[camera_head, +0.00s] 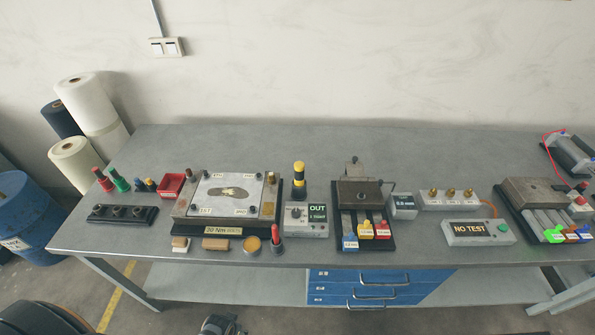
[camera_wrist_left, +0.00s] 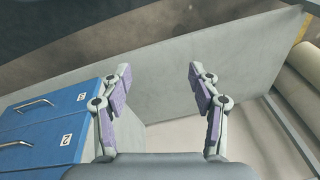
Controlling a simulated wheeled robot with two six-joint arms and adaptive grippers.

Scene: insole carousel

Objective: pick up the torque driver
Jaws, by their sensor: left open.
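An upright yellow-and-black handle (camera_head: 299,174) stands behind the small grey box marked OUT (camera_head: 307,220) and looks like the torque driver. A red-and-black tool (camera_head: 276,240) also stands upright, just left of the box. My left gripper (camera_wrist_left: 160,84) is open in the left wrist view, with nothing between its fingers. It is beside the blue drawers (camera_wrist_left: 50,130), and no driver shows in that view. My right gripper is not in view.
A plate fixture (camera_head: 182,212) with an insole picture stands left of the box. A clamp block (camera_head: 358,192) with coloured tags and a NO TEST box (camera_head: 478,232) stand to the right. Red and green bottles (camera_head: 120,180) are at the left. The rear of the grey bench (camera_head: 240,148) is clear.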

